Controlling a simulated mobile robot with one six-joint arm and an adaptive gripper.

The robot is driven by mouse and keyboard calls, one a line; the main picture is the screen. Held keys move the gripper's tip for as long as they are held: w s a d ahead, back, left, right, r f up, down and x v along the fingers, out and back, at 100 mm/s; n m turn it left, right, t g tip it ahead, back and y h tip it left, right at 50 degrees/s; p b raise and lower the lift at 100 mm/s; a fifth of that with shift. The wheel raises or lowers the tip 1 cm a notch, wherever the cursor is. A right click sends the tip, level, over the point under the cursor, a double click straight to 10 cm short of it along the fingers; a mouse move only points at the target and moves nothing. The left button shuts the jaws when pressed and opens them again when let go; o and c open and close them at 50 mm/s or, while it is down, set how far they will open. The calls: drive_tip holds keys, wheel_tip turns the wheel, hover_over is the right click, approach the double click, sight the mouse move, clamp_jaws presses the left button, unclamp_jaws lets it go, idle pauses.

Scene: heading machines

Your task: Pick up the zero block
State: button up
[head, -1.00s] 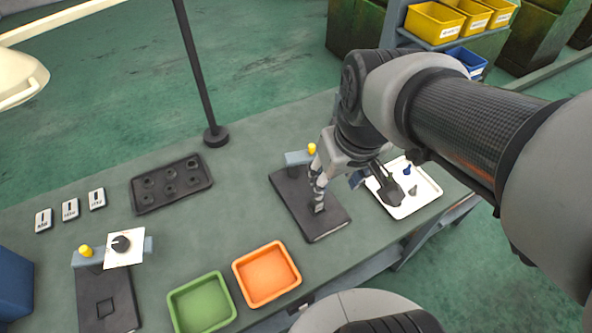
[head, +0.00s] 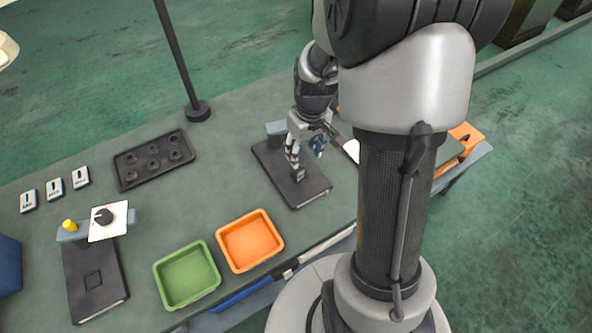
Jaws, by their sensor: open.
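I cannot tell for sure which thing is the zero block. My arm hides much of the bench's right end.
A green tray (head: 213,289) and an orange tray (head: 276,256) lie near the front edge. A dark tray with round holes (head: 129,181) lies at the back, left of a black lamp post (head: 182,60). A left fixture (head: 112,301) carries a white dial card (head: 119,231).

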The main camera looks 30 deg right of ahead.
sight(301, 168)
drive_tip(key=f, duration=0.3)
drive_tip(key=f+b, duration=0.1)
drive_tip(key=shift+w+f, duration=0.2)
drive_tip(key=shift+w, duration=0.05)
drive_tip(key=f, duration=0.1)
drive_tip(key=f+b, duration=0.1)
drive_tip(key=f, duration=0.1)
drive_tip(key=w+f+b, duration=0.1)
drive_tip(key=f, duration=0.1)
drive_tip(key=shift+a+f, duration=0.1)
drive_tip(key=shift+a, duration=0.25)
drive_tip(key=shift+c, duration=0.4)
clamp_jaws()
